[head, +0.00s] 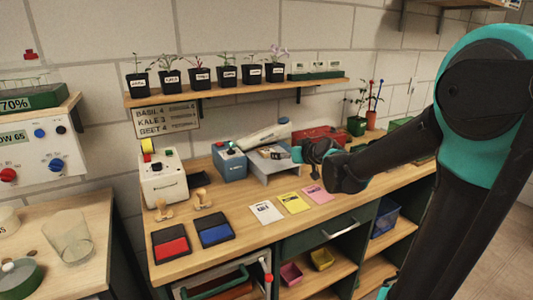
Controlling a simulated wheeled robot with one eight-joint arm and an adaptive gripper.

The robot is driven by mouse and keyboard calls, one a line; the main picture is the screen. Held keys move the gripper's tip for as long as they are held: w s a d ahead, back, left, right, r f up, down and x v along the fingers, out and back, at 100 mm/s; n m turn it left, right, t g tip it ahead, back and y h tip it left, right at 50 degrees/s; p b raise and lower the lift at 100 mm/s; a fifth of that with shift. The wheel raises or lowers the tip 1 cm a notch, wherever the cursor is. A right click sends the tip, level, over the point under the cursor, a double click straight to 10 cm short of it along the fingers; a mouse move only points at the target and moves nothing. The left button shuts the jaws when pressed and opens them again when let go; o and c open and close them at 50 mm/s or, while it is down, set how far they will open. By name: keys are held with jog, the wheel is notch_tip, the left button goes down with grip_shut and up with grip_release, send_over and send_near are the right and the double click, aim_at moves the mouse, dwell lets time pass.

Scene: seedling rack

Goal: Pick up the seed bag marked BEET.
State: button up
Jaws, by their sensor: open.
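Three flat packets lie in a row on the wooden bench: a white one (266,212), a yellow one (293,203) and a pink one (318,194). They look like seed bags, but their print is too small to read, so I cannot tell which is marked BEET. My gripper (273,153) is open and empty, pointing left above the grey stand. It is behind the packets and apart from them. My arm comes in from the right and passes close behind the pink packet in the picture.
Red (171,249) and blue (215,229) pads lie left of the packets, with wooden stamps behind. A white machine (164,178), a blue box (229,161) and a grey stand (273,168) line the back. Potted seedlings stand on the shelf (240,92) above. Bare bench lies around the packets.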

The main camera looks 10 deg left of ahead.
send_near(267, 150)
jog(key=shift+w+a+f, duration=0.45)
jog(key=shift+w+f, duration=0.3)
jog(key=shift+w, duration=0.05)
jog(key=shift+x, duration=2.55)
jog(key=shift+r, duration=0.1)
jog(key=c, duration=1.3)
jog(key=shift+r, duration=0.15)
